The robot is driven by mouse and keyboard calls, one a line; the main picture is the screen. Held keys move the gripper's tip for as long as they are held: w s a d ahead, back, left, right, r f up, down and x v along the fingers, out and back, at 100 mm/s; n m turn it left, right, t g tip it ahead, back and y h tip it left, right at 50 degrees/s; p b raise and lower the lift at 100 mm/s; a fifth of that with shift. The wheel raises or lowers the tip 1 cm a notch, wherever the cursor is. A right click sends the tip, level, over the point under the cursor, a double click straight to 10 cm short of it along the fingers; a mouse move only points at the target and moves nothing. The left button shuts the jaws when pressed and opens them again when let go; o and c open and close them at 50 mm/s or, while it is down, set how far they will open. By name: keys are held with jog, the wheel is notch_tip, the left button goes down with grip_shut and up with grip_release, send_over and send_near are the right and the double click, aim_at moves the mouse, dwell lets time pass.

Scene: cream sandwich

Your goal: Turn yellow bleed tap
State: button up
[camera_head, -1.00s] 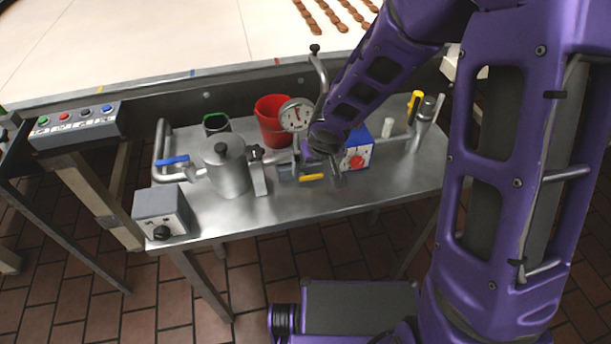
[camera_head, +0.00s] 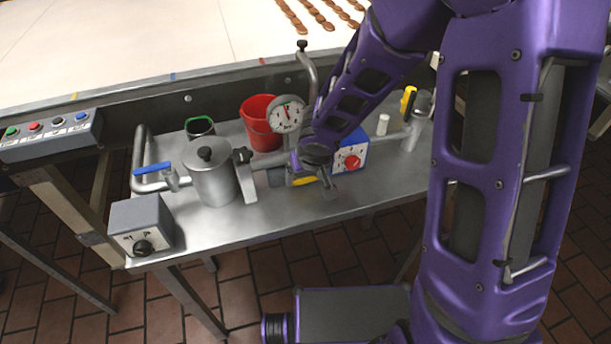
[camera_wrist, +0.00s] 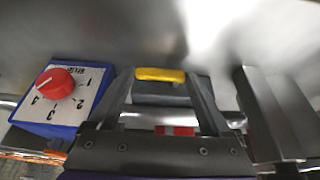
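The yellow tap handle (camera_wrist: 160,75) lies crosswise between the tips of my gripper (camera_wrist: 159,82) in the wrist view, with a dark block below it. My gripper's two dark fingers are apart, one on each side of the handle; I cannot tell whether they touch it. In the head view the yellow handle (camera_head: 303,181) shows low at the front of the pipework, partly hidden by my gripper (camera_head: 314,178). Another yellow handle (camera_head: 408,100) stands upright on the pipe at the right.
A blue box with a red dial (camera_head: 352,162) is close right of my gripper. A pressure gauge (camera_head: 287,115) and red bucket (camera_head: 257,135) stand behind. A metal pot (camera_head: 211,180), blue-handled valve (camera_head: 152,169) and grey knob box (camera_head: 135,217) are left. The table's front strip is clear.

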jog(key=c, duration=0.6)
jog(key=shift+c, duration=0.2)
jog(key=shift+a+f+b, duration=0.1)
jog(key=shift+b, duration=0.45)
jog(key=shift+a+t+h+b, duration=0.15)
jog(key=shift+t+h+b, duration=0.25)
jog(key=shift+b, duration=0.5)
jog(key=shift+s+a+n+h+b, duration=0.1)
jog(key=shift+a+n+h+b, duration=0.2)
jog(key=shift+h+b, duration=0.5)
jog(key=shift+s+a+r+n+t+h, duration=0.15)
jog(key=shift+r+t+h, duration=0.1)
jog(key=shift+h, duration=0.25)
jog(key=shift+w+a+r+n+t+h, duration=0.1)
jog(key=shift+r+n+t+h, duration=0.1)
jog(key=shift+h, duration=0.3)
jog(key=shift+s+a+t+h, duration=0.15)
jog(key=shift+t+h, duration=0.1)
jog(key=shift+h, duration=0.35)
jog(key=shift+w+a+t+h, duration=0.1)
jog(key=shift+t+h, duration=0.1)
jog(key=shift+h, duration=0.4)
jog(key=shift+r, duration=0.1)
